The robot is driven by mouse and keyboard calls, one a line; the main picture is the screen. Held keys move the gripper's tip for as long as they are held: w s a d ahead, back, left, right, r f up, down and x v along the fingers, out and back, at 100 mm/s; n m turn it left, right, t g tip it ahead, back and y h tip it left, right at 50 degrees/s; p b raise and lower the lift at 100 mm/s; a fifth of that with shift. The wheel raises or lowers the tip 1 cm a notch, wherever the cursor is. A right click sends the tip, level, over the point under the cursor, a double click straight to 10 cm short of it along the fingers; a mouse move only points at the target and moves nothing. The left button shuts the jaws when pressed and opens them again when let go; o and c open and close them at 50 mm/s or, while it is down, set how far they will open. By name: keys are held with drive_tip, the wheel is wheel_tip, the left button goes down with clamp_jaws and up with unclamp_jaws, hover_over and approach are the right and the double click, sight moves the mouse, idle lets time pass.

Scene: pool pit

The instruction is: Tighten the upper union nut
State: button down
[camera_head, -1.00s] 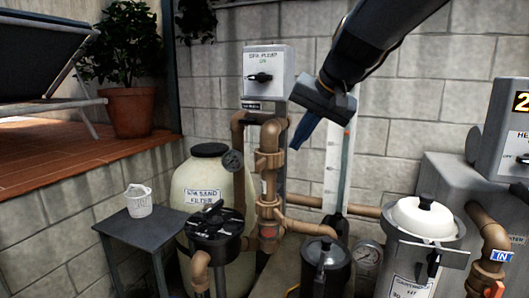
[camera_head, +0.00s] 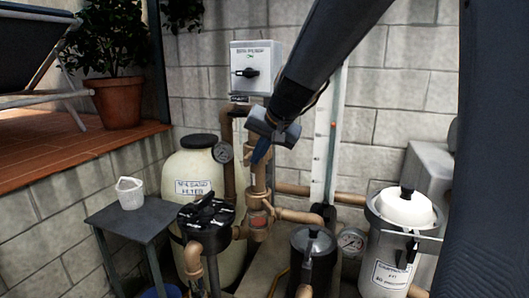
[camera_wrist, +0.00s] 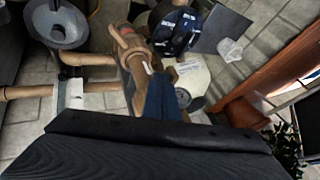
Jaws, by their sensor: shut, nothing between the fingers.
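A tan vertical pipe stack with union fittings (camera_head: 257,196) stands in the middle of the head view, in front of the wall. The upper union nut is largely hidden behind my gripper (camera_head: 262,151), so I cannot tell how its wings are turned. My gripper's blue fingers are shut and empty, pointing down at the upper part of the stack. I cannot tell whether they touch it. In the wrist view, the shut blue fingers (camera_wrist: 162,98) overlap the tan stack (camera_wrist: 135,48), which shows beyond and to the left of them.
The sand filter tank (camera_head: 200,173), with a gauge (camera_head: 222,152), stands left of the stack. A switch box (camera_head: 254,68) hangs above. A white-lidded canister (camera_head: 402,209) stands right. A small table (camera_head: 133,219) holds a white basket (camera_head: 130,193).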

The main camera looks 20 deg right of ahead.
sight(245, 157)
drive_tip(key=shift+a, duration=0.2)
idle(0.3)
drive_tip(key=shift+w+a+p, duration=0.2)
drive_tip(key=shift+w+a, duration=0.1)
drive_tip(key=shift+a, duration=0.35)
drive_tip(key=shift+w+a+p, duration=0.15)
drive_tip(key=shift+w+a, duration=0.15)
drive_tip(key=shift+a, duration=0.35)
drive_tip(key=shift+w+a+p, duration=0.3)
drive_tip(key=shift+w+a, duration=0.45)
drive_tip(key=shift+a, duration=0.15)
